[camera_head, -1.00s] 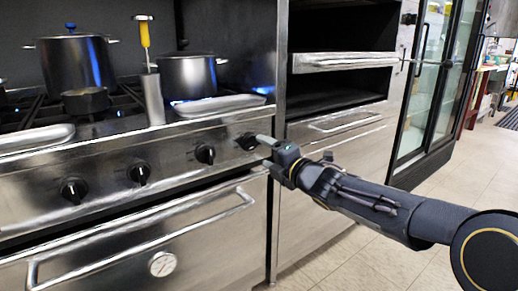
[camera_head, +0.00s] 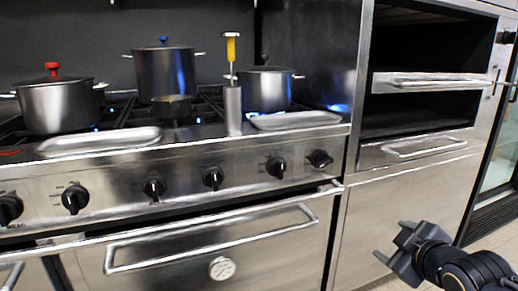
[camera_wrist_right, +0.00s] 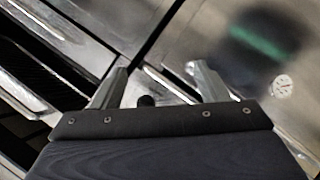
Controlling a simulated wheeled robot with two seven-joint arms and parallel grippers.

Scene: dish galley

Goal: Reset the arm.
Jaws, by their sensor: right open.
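My right gripper (camera_head: 394,246) is at the lower right of the head view, in front of the steel cabinet and apart from the stove. Its two fingers also show in the right wrist view (camera_wrist_right: 160,84), spread apart with nothing between them. The right arm is folded back towards the lower right corner. My left gripper is in neither view.
The stove has a row of black knobs (camera_head: 214,178) and an oven door handle (camera_head: 210,238). On top stand a red-knobbed pot (camera_head: 58,105), a blue-knobbed pot (camera_head: 164,72), a third pot (camera_head: 264,92) and steel trays (camera_head: 100,141). An open oven (camera_head: 420,108) stands right.

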